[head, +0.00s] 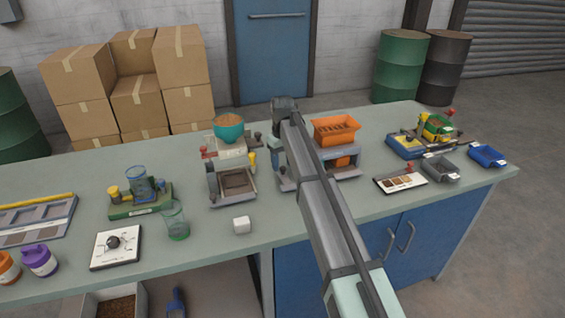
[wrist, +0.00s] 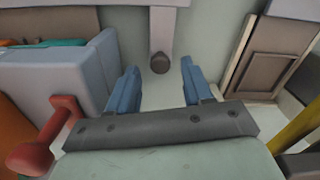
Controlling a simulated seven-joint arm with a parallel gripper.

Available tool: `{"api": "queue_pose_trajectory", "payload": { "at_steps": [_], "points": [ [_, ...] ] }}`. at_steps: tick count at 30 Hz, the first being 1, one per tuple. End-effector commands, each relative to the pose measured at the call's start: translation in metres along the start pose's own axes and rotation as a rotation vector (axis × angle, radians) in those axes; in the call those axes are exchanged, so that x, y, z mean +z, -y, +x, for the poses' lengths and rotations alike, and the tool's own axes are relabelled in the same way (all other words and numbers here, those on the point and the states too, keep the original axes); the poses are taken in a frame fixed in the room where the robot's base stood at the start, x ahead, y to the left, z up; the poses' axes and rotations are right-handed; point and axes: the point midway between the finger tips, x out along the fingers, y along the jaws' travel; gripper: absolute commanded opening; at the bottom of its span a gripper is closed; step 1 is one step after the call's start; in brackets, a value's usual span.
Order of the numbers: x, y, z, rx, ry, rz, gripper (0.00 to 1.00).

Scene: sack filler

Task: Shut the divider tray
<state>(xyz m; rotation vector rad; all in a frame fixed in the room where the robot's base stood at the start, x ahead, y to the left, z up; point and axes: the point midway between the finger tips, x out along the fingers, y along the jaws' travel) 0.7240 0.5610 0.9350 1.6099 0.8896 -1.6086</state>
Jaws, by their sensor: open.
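The divider looks to be the machine with the slotted orange hopper (head: 337,130) right of centre in the head view. My arm crosses in front and hides its left side. I cannot tell for certain which part is its tray or how far out it stands. My gripper (head: 276,160) is just left of this machine, pointing down. In the wrist view my gripper (wrist: 158,72) is open with nothing held. A grey bar with a round end (wrist: 160,63) shows between the fingertips; I cannot tell whether they touch it.
The teal-hopper machine (head: 229,130) stands close to the left. In the wrist view a brown-panelled frame (wrist: 275,65) is to the right, a blue-grey housing (wrist: 65,75) and a red knob (wrist: 30,160) to the left.

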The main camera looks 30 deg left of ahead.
Motion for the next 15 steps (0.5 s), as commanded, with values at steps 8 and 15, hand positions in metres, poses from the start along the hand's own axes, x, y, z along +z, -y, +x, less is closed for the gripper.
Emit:
{"api": "queue_pose_trajectory", "payload": {
  "at_steps": [8,15],
  "points": [
    [-0.001,0.000,-0.044,0.001,-0.002,0.000,0.50],
    [-0.002,-0.001,-0.091,0.001,-0.003,0.000,0.50]
  ]
}}
